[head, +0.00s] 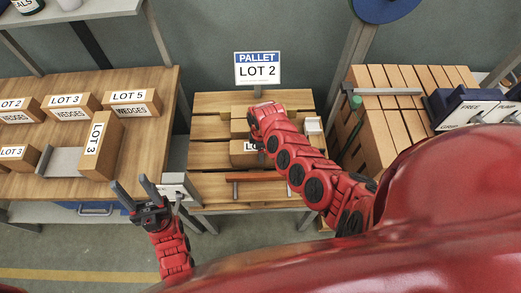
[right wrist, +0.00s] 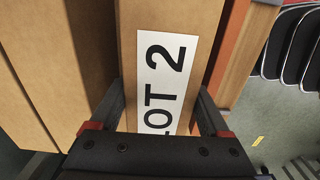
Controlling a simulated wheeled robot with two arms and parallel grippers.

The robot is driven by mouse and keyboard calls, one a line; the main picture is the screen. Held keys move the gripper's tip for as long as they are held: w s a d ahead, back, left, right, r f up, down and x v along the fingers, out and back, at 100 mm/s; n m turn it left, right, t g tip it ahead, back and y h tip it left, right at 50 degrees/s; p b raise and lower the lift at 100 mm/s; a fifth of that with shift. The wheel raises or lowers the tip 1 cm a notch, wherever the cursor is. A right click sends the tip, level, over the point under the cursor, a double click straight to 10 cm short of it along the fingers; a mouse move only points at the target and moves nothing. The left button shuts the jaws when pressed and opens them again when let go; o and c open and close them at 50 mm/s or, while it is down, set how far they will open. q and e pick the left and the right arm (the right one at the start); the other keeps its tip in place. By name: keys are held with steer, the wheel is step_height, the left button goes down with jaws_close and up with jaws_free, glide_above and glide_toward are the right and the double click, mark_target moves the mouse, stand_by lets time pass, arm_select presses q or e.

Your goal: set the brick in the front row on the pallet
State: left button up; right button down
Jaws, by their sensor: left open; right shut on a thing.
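The brick (head: 238,156), a tan block with a white label, is at the pallet's front part in the head view, partly hidden by my right arm. In the right wrist view the brick (right wrist: 165,30) reads LOT 2 and lies between the two fingers. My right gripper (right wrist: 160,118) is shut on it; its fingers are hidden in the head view. I cannot tell whether the brick touches the slats. The slatted wooden pallet (head: 209,157) stands below the PALLET LOT 2 sign (head: 257,68). My left gripper (head: 149,190) is open and empty, left of the pallet's front.
A reddish bar (head: 249,177) runs along the pallet's front edge. Another brick (head: 239,128) sits behind the held one. Left, a table (head: 60,90) carries several bricks labelled LOT 2, LOT 3 and LOT 5.

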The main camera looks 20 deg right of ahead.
steer(key=shift+w+f+b, duration=0.1)
steer(key=shift+f+b, duration=0.2)
steer(key=shift+f, duration=0.05)
stand_by(0.6)
steer(key=shift+c, duration=0.5)
jaws_free()
steer(key=shift+o, duration=0.5)
steer(key=shift+r, duration=0.25)
step_height(320, 180, up, 17)
steer(key=b, duration=0.1)
steer(key=shift+s+f, duration=0.1)
steer(key=shift+s, duration=0.15)
